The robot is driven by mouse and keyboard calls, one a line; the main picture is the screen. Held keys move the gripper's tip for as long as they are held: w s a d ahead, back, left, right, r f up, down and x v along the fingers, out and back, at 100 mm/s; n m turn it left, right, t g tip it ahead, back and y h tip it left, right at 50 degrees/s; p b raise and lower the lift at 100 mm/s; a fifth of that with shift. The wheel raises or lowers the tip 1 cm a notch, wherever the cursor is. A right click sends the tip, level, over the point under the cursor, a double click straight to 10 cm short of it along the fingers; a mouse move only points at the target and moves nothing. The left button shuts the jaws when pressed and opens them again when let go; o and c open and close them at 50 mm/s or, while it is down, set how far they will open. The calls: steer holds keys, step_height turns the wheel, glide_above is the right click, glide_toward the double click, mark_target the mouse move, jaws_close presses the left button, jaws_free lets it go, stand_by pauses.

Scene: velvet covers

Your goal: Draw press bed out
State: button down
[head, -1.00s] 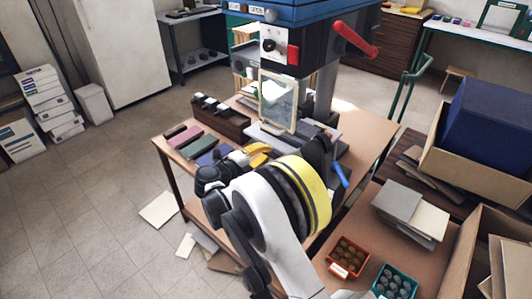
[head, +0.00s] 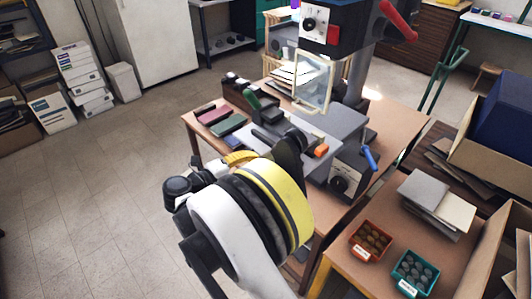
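The press stands on the brown table (head: 395,135), with a dark head (head: 345,22), a red lever (head: 397,20) and a clear guard (head: 313,82). Below it is a grey base (head: 345,125) with a black dial and a blue handle (head: 369,158) on its near side. A flat grey press bed (head: 292,132) shows in front of the guard, extending left of the base toward my arm. An orange piece (head: 321,151) is at its near edge. My arm covers the near part of the bed.
Red and green covers (head: 228,124) lie on the table's left, by a dark rack (head: 238,88). Orange (head: 370,240) and teal (head: 415,272) trays sit on the nearer table at right, beside grey boards (head: 425,190). The floor at left (head: 90,200) is clear.

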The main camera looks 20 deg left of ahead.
steer(key=shift+f+v, duration=0.25)
steer(key=shift+v, duration=0.9)
steer(key=shift+s+a, duration=0.1)
steer(key=c, duration=1.6)
jaws_free()
steer(key=shift+s, duration=0.1)
steer(key=shift+o, duration=0.7)
steer(key=shift+s+a, duration=0.15)
steer(key=shift+s, duration=0.05)
steer(key=v, duration=1.1)
steer(key=shift+s, duration=0.3)
steer(key=shift+r, duration=0.1)
